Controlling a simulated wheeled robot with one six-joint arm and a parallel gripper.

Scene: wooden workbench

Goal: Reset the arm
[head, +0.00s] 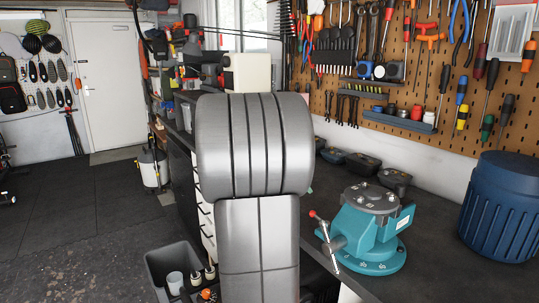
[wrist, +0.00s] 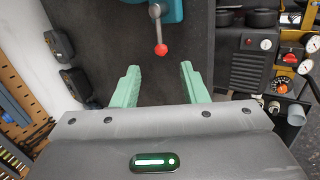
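In the wrist view my gripper (wrist: 158,78) shows two green fingers spread well apart, with nothing between them but dark benchtop. The gripper hangs over the workbench (wrist: 102,40). A teal vise (wrist: 168,9) is at the top edge of the wrist view, with its red-knobbed handle (wrist: 161,48) just beyond the fingertips; I see no contact. In the head view my grey arm link fills the middle, and the gripper itself is hidden or out of frame. The same teal vise (head: 372,232) stands on the bench right of my arm.
A blue ribbed bin (head: 503,207) stands on the bench at the right. A tool-covered pegboard (head: 420,75) rises behind the bench. A grey crate (head: 172,262) sits left of my arm. Open floor (head: 75,210) lies further left.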

